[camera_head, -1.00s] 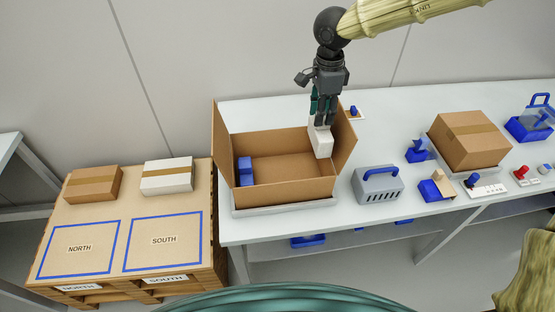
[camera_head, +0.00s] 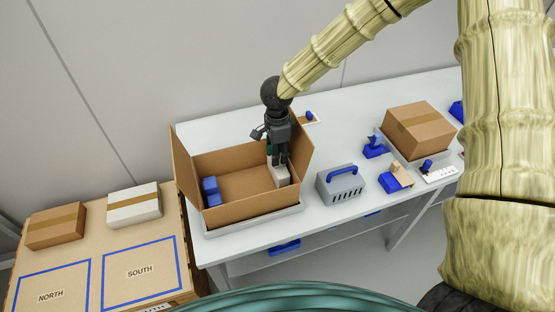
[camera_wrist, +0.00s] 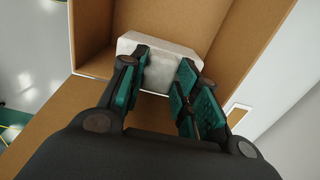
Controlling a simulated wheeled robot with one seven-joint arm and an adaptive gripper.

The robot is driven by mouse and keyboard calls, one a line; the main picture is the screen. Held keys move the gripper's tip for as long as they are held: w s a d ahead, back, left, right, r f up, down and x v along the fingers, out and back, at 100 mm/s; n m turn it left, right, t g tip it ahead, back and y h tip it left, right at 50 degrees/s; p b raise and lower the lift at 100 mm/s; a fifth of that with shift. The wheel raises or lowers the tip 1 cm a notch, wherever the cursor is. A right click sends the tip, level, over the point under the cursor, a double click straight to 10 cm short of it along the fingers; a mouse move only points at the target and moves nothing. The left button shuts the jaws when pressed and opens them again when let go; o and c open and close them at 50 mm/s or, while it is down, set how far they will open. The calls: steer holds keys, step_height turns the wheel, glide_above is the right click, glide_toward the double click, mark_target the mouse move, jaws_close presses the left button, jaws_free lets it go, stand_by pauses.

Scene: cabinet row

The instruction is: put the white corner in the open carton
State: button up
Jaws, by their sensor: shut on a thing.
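The open carton (camera_head: 240,187) stands on the table with its flaps up. The white corner (camera_head: 280,176) is inside it at the right end, low near the carton floor. My gripper (camera_head: 278,164) reaches down into the carton and is shut on the white corner. In the wrist view the white corner (camera_wrist: 158,62) sits between the teal finger pads of my gripper (camera_wrist: 166,85), close to the carton wall (camera_wrist: 255,45). I cannot tell whether the corner touches the carton floor. A blue piece (camera_head: 211,191) stands at the left end inside the carton.
A grey crate with a blue handle (camera_head: 341,185) stands right of the carton. A closed carton (camera_head: 418,128) and small blue tools (camera_head: 374,147) are further right. A pallet top (camera_head: 100,235) with a brown box (camera_head: 56,226) and a white box (camera_head: 134,205) is at the left.

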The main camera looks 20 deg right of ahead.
steer(key=shift+w+a+f, duration=0.1)
steer(key=shift+w+f, duration=0.05)
steer(key=shift+f, duration=0.4)
step_height(320, 180, down, 3)
steer(key=shift+r+p, duration=0.2)
steer(key=shift+p, duration=0.3)
steer(key=shift+f, duration=0.45)
steer(key=o, duration=0.9)
steer(key=shift+f, duration=0.1)
step_height(320, 180, up, 12)
steer(key=b, duration=0.3)
